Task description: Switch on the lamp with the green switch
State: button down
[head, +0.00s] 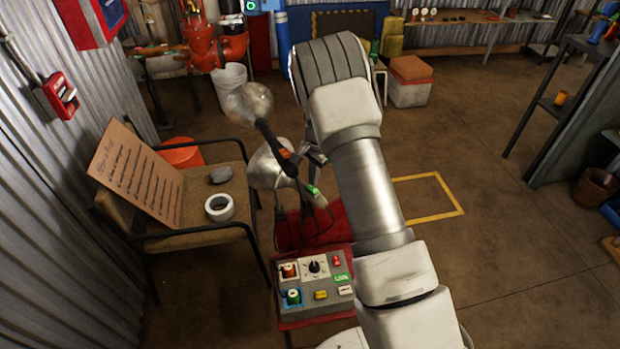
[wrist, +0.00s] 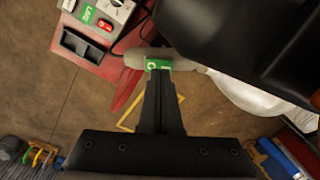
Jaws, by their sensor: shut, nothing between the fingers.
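The green switch (head: 313,190) sits on the pale neck of the lower lamp (head: 268,168). In the wrist view, the green switch (wrist: 158,65) with a white mark shows right at the fingertips, on the grey neck. My gripper (wrist: 160,76) is shut and empty, its tips over the switch's near edge; I cannot tell whether they touch it. In the head view, the fingers are partly hidden behind my arm. The lower lamp's pale head (wrist: 255,100) is partly covered by a black part of mine. A second lamp (head: 249,103) above it has an orange switch (head: 285,153). Neither lamp looks clearly lit.
A grey control box (head: 325,295) with coloured buttons stands in front of the lamps, close to my arm. A chair (head: 205,238) at left holds a cardboard sign (head: 135,175), a white tape roll (head: 219,208) and a grey stone.

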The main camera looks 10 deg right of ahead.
aim_at(315, 190)
notch_tip(315, 190, up, 12)
jog(key=p, duration=0.1)
jog(key=shift+s+f, duration=0.15)
jog(key=shift+s, duration=0.05)
jog(key=shift+d+f+b, duration=0.1)
jog(key=shift+d+b, duration=0.15)
jog(key=shift+b, duration=0.2)
